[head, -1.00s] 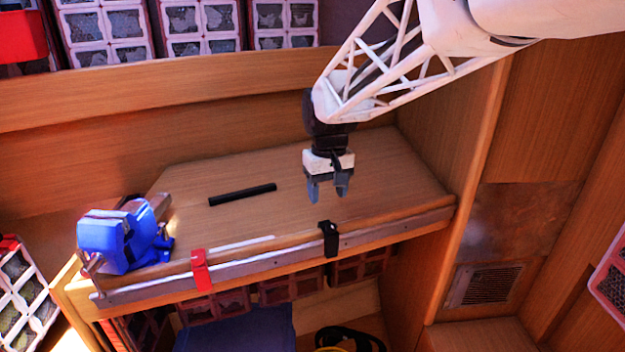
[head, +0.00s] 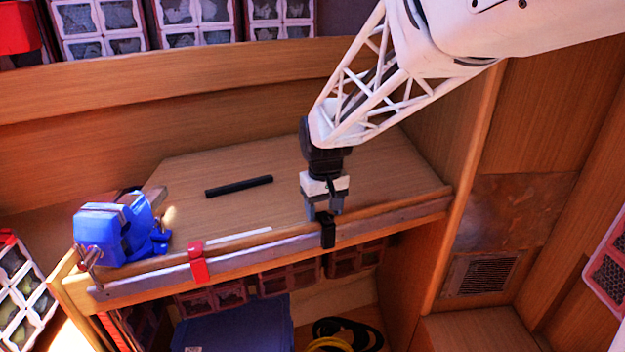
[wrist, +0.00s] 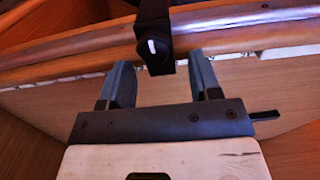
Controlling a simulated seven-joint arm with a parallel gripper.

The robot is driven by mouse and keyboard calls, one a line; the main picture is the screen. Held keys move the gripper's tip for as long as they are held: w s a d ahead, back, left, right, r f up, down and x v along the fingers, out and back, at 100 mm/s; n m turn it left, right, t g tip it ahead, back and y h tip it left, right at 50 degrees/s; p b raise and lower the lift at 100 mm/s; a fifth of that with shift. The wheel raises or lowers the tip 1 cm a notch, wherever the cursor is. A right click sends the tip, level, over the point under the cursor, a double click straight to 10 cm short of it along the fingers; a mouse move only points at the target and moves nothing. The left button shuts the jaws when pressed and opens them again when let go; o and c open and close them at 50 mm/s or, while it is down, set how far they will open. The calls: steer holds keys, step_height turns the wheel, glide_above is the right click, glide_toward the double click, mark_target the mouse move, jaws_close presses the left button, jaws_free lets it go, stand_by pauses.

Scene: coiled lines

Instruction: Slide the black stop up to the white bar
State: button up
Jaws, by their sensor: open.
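The black stop (head: 327,232) sits on the metal rail (head: 385,222) along the bench's front edge, right of the white bar. The white bar (head: 240,238) is a thin strip lying along the front edge, with a clear gap between it and the stop. My gripper (head: 323,212) is open, pointing down right at the black stop. In the wrist view, the stop (wrist: 153,40) shows at the open fingertips (wrist: 158,62), with one finger to each side. I cannot tell whether either finger touches it. The white bar (wrist: 290,50) shows at the right there.
A red stop (head: 198,265) is on the rail at the white bar's left end. A blue vise (head: 112,232) stands at the bench's left end. A black rod (head: 239,187) lies on the bench behind the rail. The rail between black stop and white bar is clear.

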mark_target(279, 230)
steer(key=shift+f, duration=0.3)
jaws_close()
steer(key=shift+s+a, duration=0.55)
steer(key=shift+a, duration=1.2)
steer(key=shift+s+a, duration=0.6)
steer(key=shift+a, duration=1.1)
steer(key=shift+s+a, duration=0.55)
steer(key=shift+a, duration=1.2)
jaws_free()
steer(key=shift+r, duration=0.2)
